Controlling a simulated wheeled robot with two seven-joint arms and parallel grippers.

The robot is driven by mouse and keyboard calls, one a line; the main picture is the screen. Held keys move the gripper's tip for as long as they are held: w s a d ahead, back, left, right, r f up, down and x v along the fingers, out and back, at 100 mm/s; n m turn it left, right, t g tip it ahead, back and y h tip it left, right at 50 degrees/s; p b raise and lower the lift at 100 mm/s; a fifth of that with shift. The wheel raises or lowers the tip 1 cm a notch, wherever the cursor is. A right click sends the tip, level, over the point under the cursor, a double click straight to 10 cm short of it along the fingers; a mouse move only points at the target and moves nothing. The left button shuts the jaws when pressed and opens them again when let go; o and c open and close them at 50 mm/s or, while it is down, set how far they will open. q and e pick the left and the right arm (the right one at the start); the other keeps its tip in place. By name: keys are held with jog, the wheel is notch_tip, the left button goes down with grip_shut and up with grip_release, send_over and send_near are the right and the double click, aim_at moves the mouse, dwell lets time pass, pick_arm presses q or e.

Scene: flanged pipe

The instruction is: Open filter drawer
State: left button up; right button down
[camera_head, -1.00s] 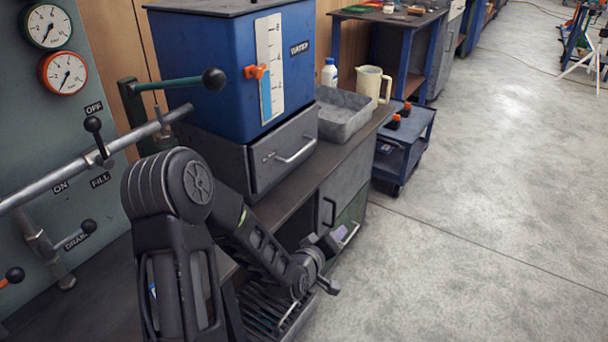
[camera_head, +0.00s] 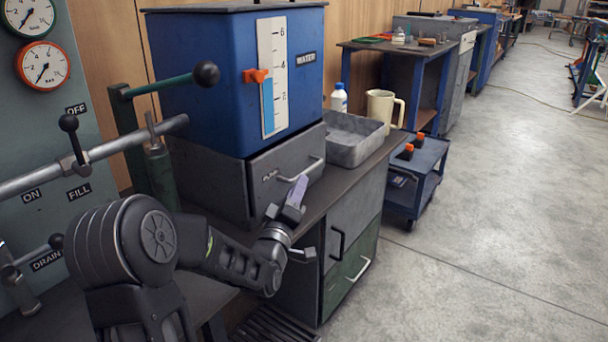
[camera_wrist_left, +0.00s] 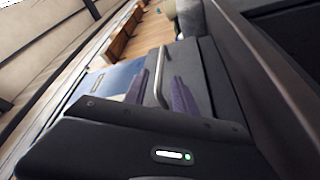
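The grey filter drawer (camera_head: 272,182) sits under the blue water tank (camera_head: 215,85) and looks shut, with a metal bar handle (camera_head: 312,166) on its front. My left gripper (camera_head: 297,190) is just in front of the drawer, close to the handle's near end. In the left wrist view, the two purple fingers (camera_wrist_left: 160,92) are apart. The handle (camera_wrist_left: 162,70) shows between them, running away past their tips. I cannot tell whether the fingers touch it. My right gripper is not in view.
A grey open tray (camera_head: 352,140) stands on the bench right of the drawer, with a white bottle (camera_head: 339,98) and a cream jug (camera_head: 381,108) behind. A lever with a black knob (camera_head: 206,73) juts out at the left.

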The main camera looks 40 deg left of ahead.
aim_at(304, 173)
pick_arm(q)
jog(key=x, duration=0.6)
jog(key=shift+w+b, duration=0.2)
jog(key=shift+b, duration=0.2)
grip_shut()
dwell(1.0)
